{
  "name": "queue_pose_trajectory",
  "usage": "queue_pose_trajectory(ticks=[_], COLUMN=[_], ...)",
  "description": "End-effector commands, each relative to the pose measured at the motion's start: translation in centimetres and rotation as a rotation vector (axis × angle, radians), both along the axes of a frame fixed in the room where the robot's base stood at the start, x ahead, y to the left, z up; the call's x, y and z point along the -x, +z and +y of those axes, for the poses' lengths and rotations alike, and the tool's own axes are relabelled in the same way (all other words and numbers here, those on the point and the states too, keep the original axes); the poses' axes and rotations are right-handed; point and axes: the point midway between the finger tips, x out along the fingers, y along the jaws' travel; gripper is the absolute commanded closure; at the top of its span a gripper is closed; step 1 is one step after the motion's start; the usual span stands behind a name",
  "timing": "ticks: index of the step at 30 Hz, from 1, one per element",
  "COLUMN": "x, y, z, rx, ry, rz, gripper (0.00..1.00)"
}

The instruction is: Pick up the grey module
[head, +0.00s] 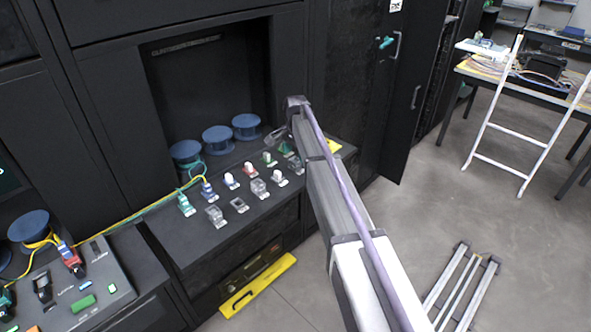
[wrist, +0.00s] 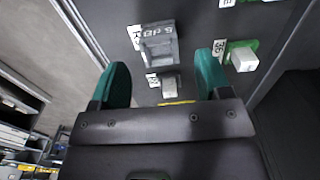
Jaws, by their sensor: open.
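A grey module (wrist: 158,44) marked "5 dB" shows in the upper middle of the wrist view, on the dark panel. My gripper (wrist: 162,66) is open, with its two teal fingers apart and nothing between them held. The module lies ahead of the gap, with the left fingertip lower left of it and the right fingertip to its right; I see no contact. In the head view my arm reaches over the right end of the dark shelf (head: 208,236) and largely hides the gripper. Which part there is the 5 dB module I cannot tell.
A small metallic connector (wrist: 169,88) sits below the module between the fingers. A green connector (wrist: 243,57) with a pale tip is close right of the right finger. Several connectors and blue spools (head: 217,138) stand on the shelf. A white ladder (head: 497,128) stands at right.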

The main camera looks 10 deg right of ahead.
Motion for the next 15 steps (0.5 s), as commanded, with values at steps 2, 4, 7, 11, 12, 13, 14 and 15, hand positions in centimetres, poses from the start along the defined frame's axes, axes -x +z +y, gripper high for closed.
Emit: queue_pose_trajectory(ticks=[2,4,7,11,12,13,14,15], x=[0.1,0.1,0.1,0.1,0.1,0.1,0.1,0.1], y=[-2.8,-4.0,-4.4,-4.0,-4.0,-3.9,-3.9,-3.9], z=[0.1,0.2,0.1,0.1,0.1,0.1,0.1,0.1], rx=[0.000,0.000,0.000,0.000,0.000,0.000,0.000,0.000], ry=[0.000,0.000,0.000,0.000,0.000,0.000,0.000,0.000], rz=[0.000,0.000,0.000,0.000,0.000,0.000,0.000,0.000], gripper=[0.29,0.29,0.29,0.29,0.29,0.31,0.34,0.38])
